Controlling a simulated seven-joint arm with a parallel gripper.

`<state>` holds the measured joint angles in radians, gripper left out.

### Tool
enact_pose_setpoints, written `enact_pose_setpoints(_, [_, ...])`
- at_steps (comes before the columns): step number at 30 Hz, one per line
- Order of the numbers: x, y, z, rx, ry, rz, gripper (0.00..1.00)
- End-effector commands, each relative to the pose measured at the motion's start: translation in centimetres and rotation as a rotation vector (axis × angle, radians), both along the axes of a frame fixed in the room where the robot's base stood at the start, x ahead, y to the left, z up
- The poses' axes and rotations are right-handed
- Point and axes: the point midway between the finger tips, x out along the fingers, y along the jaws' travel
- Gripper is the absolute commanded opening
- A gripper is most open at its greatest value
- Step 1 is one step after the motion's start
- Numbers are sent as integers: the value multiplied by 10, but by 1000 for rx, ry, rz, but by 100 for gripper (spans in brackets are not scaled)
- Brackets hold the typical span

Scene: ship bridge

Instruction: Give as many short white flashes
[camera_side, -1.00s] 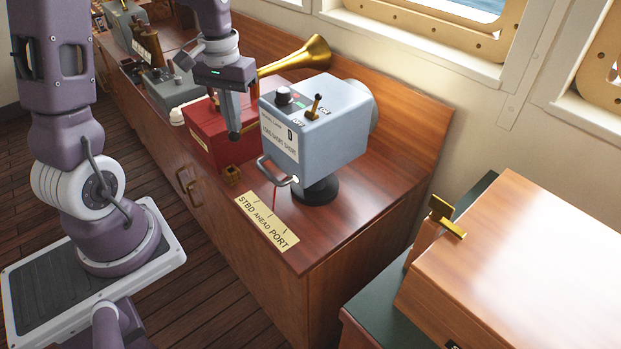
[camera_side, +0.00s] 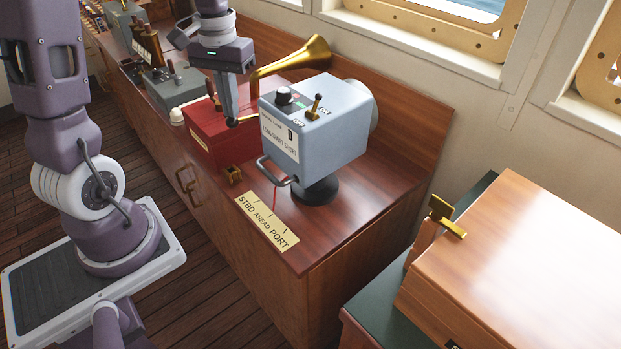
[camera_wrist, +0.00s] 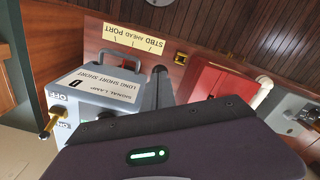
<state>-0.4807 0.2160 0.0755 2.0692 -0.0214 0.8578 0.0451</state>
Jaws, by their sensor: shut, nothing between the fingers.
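In the wrist view the lamp (camera_wrist: 103,88) appears upside down, with the brass toggle (camera_wrist: 55,118) between ON and OFF labels. My gripper (camera_side: 231,121) is shut and empty, pointing down left of the lamp, near the red box; I cannot tell whether it touches anything. It also shows in the wrist view (camera_wrist: 158,72). No lit beam is visible.
A red box (camera_side: 208,140) with a brass horn (camera_side: 305,55) stands behind my gripper. A grey device (camera_side: 178,90) is farther left. A "STBD AHEAD PORT" plate (camera_side: 266,221) lies before the lamp. The counter's right end (camera_side: 350,225) is clear. A wooden box (camera_side: 530,260) stands at right.

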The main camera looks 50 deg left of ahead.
Motion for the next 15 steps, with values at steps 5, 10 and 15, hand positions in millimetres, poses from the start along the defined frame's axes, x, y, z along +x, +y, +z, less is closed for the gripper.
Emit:
enact_pose_setpoints(5, [1,0,4,1,-3,0,0])
enact_pose_setpoints(10, [1,0,27,2,-4,-1,0])
enact_pose_setpoints(15, [1,0,49,2,-3,-1,0])
